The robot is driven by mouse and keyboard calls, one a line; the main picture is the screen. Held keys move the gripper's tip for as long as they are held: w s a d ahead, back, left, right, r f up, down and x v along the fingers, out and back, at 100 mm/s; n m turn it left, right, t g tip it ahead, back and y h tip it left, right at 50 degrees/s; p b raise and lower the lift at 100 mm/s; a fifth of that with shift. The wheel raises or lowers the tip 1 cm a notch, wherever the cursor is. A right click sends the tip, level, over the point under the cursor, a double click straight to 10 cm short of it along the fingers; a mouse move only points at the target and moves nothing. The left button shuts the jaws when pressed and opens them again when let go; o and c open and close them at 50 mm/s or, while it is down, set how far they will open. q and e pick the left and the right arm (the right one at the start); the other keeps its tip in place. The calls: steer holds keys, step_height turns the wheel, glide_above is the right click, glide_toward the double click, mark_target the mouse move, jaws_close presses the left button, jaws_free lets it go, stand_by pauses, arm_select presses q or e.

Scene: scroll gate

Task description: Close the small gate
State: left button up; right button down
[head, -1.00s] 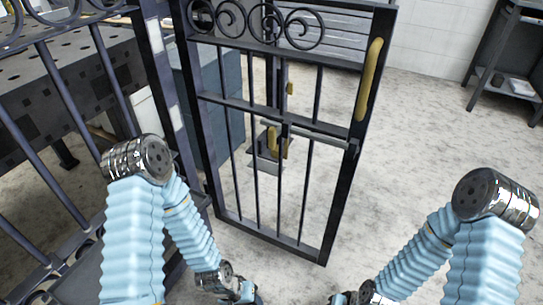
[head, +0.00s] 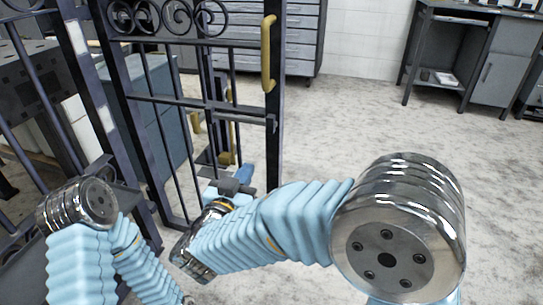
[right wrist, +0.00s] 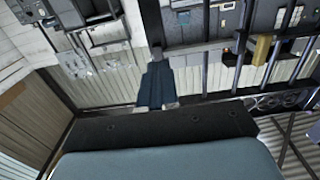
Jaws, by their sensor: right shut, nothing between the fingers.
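The small gate (head: 200,43) is dark metal with scrolls on top and upright bars. It stands at an angle to the fence, its free edge on the right with a yellow handle (head: 267,55). The gate also shows at the right of the right wrist view (right wrist: 245,45). My right gripper (head: 246,172) is low by the free edge, and its arm crosses in front of that edge's lower part. Its blue fingers (right wrist: 157,86) are together and empty; I cannot tell whether they touch the gate. My left gripper is out of view; only its arm shows, lower left.
Dark fence panels (head: 30,95) stand at the left. A blue-grey cabinet (head: 150,105) is behind the gate, and a grey drawer unit (head: 285,38) is further back. A dark workbench (head: 470,50) stands at the back right. The pale floor (head: 380,125) right of the gate is clear.

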mark_target(269, 134)
steer(key=x, duration=1.3)
steer(key=shift+w+d+r, duration=0.1)
steer(key=shift+w+d, duration=0.1)
steer(key=shift+w, duration=0.1)
